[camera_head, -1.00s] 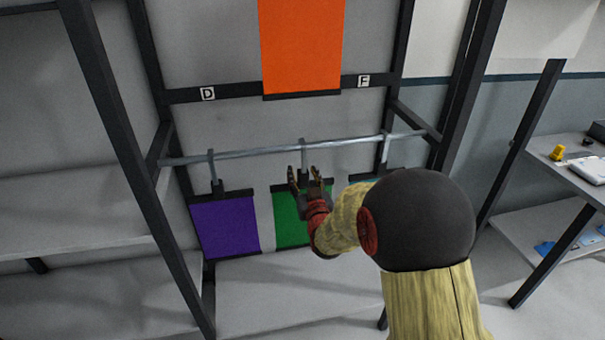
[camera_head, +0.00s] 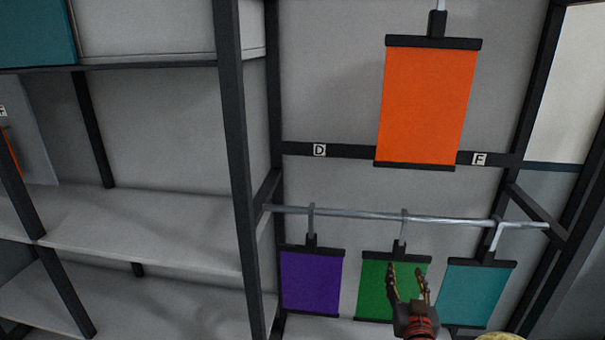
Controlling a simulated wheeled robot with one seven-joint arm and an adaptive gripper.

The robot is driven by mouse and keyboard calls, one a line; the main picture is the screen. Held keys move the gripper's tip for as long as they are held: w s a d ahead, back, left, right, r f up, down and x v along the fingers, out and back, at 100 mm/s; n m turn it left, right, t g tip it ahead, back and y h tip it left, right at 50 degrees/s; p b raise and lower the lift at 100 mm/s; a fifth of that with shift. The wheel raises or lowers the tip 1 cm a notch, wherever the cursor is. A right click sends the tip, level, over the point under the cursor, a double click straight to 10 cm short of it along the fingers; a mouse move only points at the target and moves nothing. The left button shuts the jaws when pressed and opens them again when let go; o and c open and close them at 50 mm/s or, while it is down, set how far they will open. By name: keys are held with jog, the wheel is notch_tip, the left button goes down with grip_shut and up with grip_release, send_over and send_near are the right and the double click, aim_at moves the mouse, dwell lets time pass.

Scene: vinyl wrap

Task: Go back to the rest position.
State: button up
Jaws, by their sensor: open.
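My gripper (camera_head: 407,272) is at the lower right of the head view, fingers pointing up, open and empty. It appears in front of the green vinyl sheet (camera_head: 372,290), covering part of it. I cannot tell the gap between them. The green sheet hangs from a hook on the metal rail (camera_head: 360,216). A purple sheet (camera_head: 311,283) hangs to its left and a teal sheet (camera_head: 472,292) to its right. Most of my arm is below the picture's edge.
An orange sheet (camera_head: 425,105) hangs above, between labels D (camera_head: 319,150) and F (camera_head: 479,159). A dark rack post (camera_head: 236,150) stands left of the rail. Grey shelves (camera_head: 140,230) fill the left side, with bare tops. Another dark post (camera_head: 540,90) stands at the right.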

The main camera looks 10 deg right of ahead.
jog(key=s+a+f+g+y, duration=0.1)
jog(key=s+f+g, duration=0.15)
jog(key=f, duration=0.35)
jog(key=s+f+g, duration=0.2)
jog(key=f+g, duration=0.2)
jog(key=f, duration=0.2)
jog(key=s+a+g+y, duration=0.2)
jog(key=s+a+g, duration=0.2)
jog(key=s, duration=0.3)
jog(key=s+a+r+n+g+y, duration=0.1)
jog(key=s+a+r+g, duration=0.1)
jog(key=s+a+r, duration=0.35)
jog(key=s+a+r+n+g, duration=0.1)
jog(key=s+a+r, duration=0.15)
jog(key=s, duration=0.55)
jog(key=s+a+r+n+t, duration=0.1)
jog(key=a+r+t, duration=0.1)
jog(key=r, duration=0.7)
jog(key=shift+s+a+y, duration=0.2)
jog(key=shift+a+y, duration=0.2)
jog(key=shift+a, duration=0.15)
